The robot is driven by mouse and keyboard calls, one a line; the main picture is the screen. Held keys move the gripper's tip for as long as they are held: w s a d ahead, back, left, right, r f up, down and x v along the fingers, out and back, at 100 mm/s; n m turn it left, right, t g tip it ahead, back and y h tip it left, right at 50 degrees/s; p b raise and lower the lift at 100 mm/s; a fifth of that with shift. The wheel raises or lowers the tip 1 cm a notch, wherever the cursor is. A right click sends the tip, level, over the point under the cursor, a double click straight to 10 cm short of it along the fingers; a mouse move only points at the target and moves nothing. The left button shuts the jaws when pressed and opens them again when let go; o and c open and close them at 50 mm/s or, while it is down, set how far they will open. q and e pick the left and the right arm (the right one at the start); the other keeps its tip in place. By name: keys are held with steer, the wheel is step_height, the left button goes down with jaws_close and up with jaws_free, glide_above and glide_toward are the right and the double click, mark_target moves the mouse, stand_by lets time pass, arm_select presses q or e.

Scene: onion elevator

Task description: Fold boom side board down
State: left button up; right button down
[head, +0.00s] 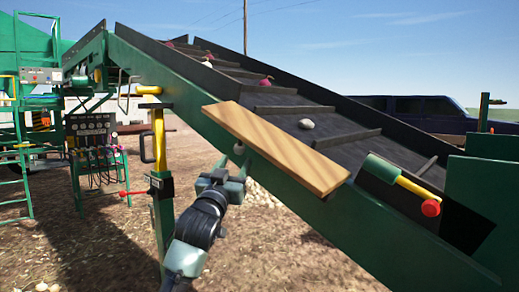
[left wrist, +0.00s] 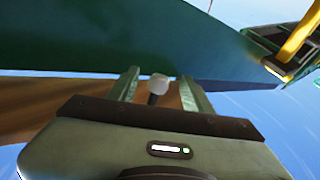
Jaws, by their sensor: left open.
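The boom side board (head: 280,148) is a light wooden plank along the near edge of the green boom (head: 350,220), tilted with its broad face showing. My left gripper (head: 234,167) is open just under the knob. In the left wrist view the pale knob (left wrist: 158,83) on a dark stem shows between the two open fingers. Brown wood, seemingly the board (left wrist: 45,100), shows behind them. I cannot tell whether the fingers touch the knob. My right gripper is not in view.
A yellow-handled post (head: 159,140) with a red lever stands left of my left arm. A yellow cylinder with a red knob (head: 430,207) sits on the boom at right. Onions and a pale lump (head: 306,124) lie on the dark belt. Open dirt lies below.

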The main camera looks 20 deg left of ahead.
arm_select(q)
steer(key=shift+s+d+r, duration=0.1)
steer(key=shift+s+r, duration=0.15)
steer(key=shift+r, duration=0.6)
steer(key=shift+w+r, duration=0.2)
steer(key=shift+r, duration=0.1)
steer(key=p+x, duration=0.2)
steer(key=x, duration=0.5)
steer(key=shift+p, duration=0.4)
steer(key=shift+f, duration=0.1)
jaws_close()
steer(key=shift+w, duration=0.1)
